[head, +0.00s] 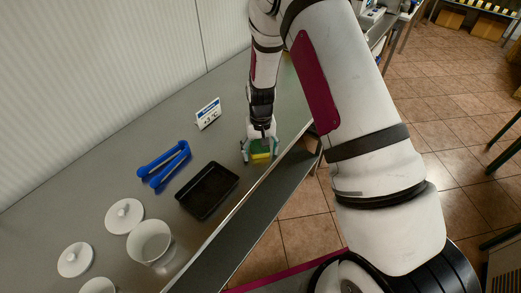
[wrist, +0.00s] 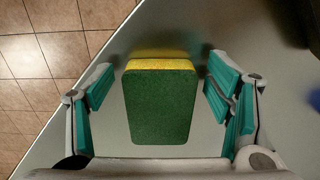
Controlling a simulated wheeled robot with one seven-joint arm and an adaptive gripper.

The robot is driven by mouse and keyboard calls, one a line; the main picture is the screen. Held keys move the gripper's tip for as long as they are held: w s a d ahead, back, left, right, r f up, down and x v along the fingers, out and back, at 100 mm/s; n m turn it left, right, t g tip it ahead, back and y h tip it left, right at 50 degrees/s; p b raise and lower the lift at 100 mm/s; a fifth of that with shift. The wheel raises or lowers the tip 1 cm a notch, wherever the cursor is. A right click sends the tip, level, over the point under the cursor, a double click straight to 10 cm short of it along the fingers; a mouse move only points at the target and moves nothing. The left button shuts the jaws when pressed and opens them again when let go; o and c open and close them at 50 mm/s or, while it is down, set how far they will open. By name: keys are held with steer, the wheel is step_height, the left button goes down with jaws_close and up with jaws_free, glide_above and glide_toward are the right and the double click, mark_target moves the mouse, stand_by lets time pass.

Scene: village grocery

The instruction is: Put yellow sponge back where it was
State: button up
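The yellow sponge (wrist: 160,105) has a dark green scouring face, which fills the middle of the wrist view, with a yellow strip at its far edge. In the head view the sponge (head: 261,156) is at the counter's front edge, under my gripper (head: 260,147). In the wrist view my gripper (wrist: 159,68) is open, one finger on each side of the sponge, with a visible gap on both sides. The sponge appears to rest on the steel counter (head: 215,145); its underside is hidden.
A black tray (head: 207,190) and blue tongs (head: 164,163) lie left of the sponge. A small price sign (head: 208,113) stands behind. A white pot (head: 150,243) and white lids (head: 124,215) are nearer. The counter between sign and sponge is clear.

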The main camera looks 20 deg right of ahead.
step_height(320, 180, up, 12)
steer(key=b, duration=0.1)
step_height(320, 180, up, 11)
steer(key=t, duration=0.1)
glide_above(261, 150)
steer(key=s, duration=0.4)
steer(key=s+r+n+t, duration=0.1)
steer(key=s+r+t, duration=0.1)
steer(key=s+r, duration=0.5)
steer(key=s+r+t, duration=0.2)
steer(key=s+r, duration=0.6)
steer(key=s, duration=0.7)
steer(key=shift+d+n+t, duration=0.2)
steer(key=shift+n+t, duration=0.1)
steer(key=shift+n, duration=0.1)
steer(key=shift+s+r, duration=0.1)
steer(key=shift+r, duration=0.05)
